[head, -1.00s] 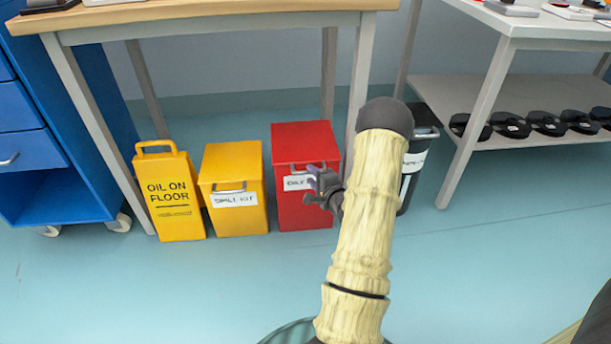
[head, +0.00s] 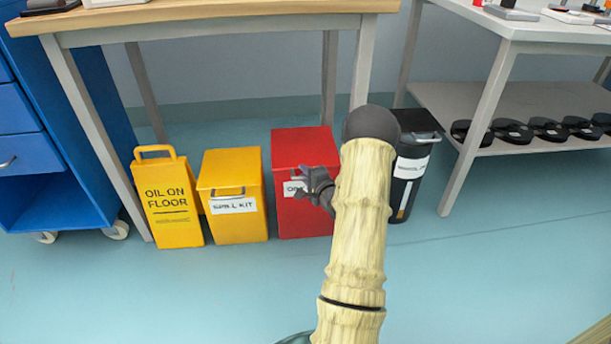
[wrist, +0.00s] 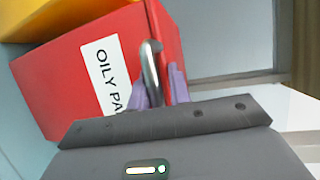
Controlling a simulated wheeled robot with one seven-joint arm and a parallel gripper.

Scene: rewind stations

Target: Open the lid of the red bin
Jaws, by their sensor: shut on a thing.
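The red bin (head: 300,147) stands on the floor under the wooden-topped bench, with its lid down. Its white label is partly hidden by my gripper in the head view and reads "OILY PA…" in the wrist view (wrist: 104,75). My gripper (head: 306,173) is at the upper front of the bin. In the wrist view its purple fingers (wrist: 160,92) are shut around the grey metal handle (wrist: 151,68) at the lid's front. My arm hides the bin's right side in the head view.
A yellow spill kit bin (head: 234,225) stands just left of the red bin, and a yellow "oil on floor" sign (head: 169,200) left of that. A black bin (head: 413,170) stands to the right. Bench legs (head: 360,70) flank the row. The floor in front is clear.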

